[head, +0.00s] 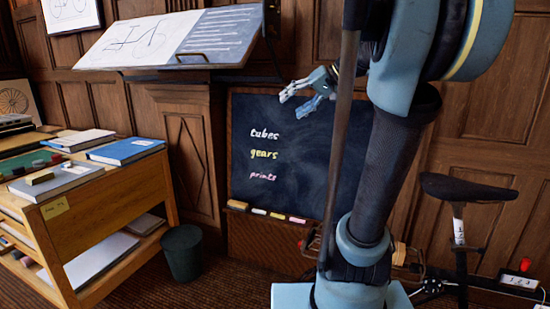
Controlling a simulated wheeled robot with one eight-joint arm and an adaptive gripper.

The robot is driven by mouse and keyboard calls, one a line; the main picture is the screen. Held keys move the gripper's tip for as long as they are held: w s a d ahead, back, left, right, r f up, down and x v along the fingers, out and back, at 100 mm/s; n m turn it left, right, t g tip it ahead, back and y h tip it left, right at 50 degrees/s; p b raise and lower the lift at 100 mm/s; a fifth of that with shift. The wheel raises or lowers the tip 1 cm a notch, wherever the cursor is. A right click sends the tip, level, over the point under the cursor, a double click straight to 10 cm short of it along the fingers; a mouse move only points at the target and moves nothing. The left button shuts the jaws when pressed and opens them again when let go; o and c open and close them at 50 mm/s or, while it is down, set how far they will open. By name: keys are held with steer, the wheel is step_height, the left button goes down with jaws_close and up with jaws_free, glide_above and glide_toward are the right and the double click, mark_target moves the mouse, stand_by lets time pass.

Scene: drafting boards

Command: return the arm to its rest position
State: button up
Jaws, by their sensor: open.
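My gripper (304,93) shows in the head view, upper middle, in front of the top of the chalkboard (285,200). Its fingers point left and are apart, with nothing between them. My arm rises at the right, with a thick blue and dark link that hides the right part of the chalkboard. The chalkboard carries the words "tubes", "gears" and "prints". The gripper touches nothing that I can see.
A tilted drafting board (170,40) with a bicycle drawing juts out above, left of my gripper. A wooden shelf cart (115,190) with books stands left, a bin (182,252) beside it. A saddle stool (475,188) stands right. Some carpet is clear before the chalkboard.

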steer(key=s+d+f+m+h, duration=0.1)
steer(key=s+d+f+h, duration=0.2)
steer(key=s+f, duration=0.4)
steer(key=s+d+f+g+h, duration=0.1)
steer(key=s+d+f+h, duration=0.2)
steer(key=f, duration=1.2)
steer(key=s+d+f+m+h, duration=0.1)
steer(key=s+d+f+h, duration=0.3)
steer(key=s+f, duration=0.7)
steer(key=shift+s+d+f+m, duration=0.25)
steer(key=shift+s+d+m, duration=0.05)
steer(key=shift+s+d, duration=0.8)
steer(key=shift+w+f, duration=0.2)
steer(key=shift+w, duration=0.25)
